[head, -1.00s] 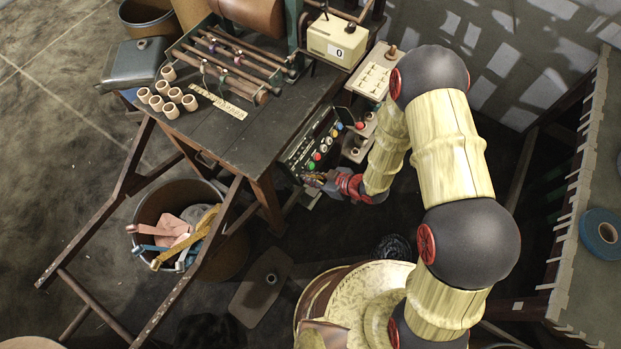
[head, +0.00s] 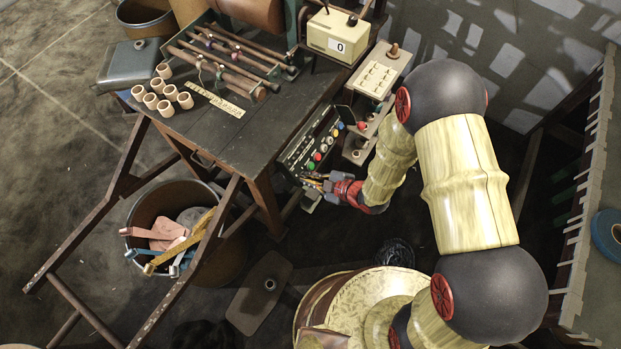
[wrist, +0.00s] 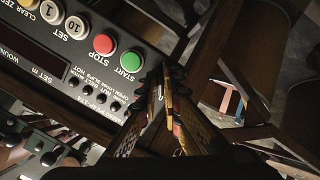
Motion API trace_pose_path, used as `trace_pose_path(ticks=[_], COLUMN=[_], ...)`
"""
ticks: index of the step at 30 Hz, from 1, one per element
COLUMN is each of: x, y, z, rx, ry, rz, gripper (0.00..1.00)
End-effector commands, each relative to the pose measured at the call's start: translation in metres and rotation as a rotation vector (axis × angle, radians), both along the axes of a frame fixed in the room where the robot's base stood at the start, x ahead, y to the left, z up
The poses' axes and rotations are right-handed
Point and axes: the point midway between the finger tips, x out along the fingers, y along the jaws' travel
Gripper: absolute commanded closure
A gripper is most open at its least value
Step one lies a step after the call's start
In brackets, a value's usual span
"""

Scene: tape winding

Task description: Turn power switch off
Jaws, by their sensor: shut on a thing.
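The control panel (head: 308,145) hangs at the table's right end. My gripper (head: 314,183) is low at the panel's near end. In the wrist view its two patterned fingers (wrist: 165,80) come together at the panel's edge beside START. They are shut on a small part there, apparently the power switch. The fingers hide nearly all of it, so I cannot tell its position.
The wooden table (head: 240,135) holds spools and rods. A counter box (head: 337,40) stands at the back. A bin with coloured strips (head: 170,225) is under the table. A shelf with knobs (head: 362,135) stands close beside my forearm. A bench with blue tape (head: 608,235) is at the right.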

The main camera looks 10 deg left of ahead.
Motion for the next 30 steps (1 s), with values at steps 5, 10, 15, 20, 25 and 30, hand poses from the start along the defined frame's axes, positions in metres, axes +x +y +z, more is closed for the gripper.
trace_pose_path(ticks=[5, 10, 15, 20, 25, 30], x=[-0.0001, -0.0002, -0.0001, -0.0001, -0.0001, -0.0002], y=[-0.0003, -0.0003, -0.0002, -0.0001, -0.0001, -0.0003], z=[-0.0002, -0.0002, -0.0001, 0.0000, -0.0001, 0.0003], rx=[-0.003, -0.003, -0.003, -0.002, -0.002, -0.002], ry=[-0.004, -0.004, -0.004, -0.004, -0.004, -0.004], rz=[0.003, 0.003, 0.002, 0.002, 0.002, 0.002], gripper=[1.00, 1.00, 0.88, 0.79, 0.75, 0.75])
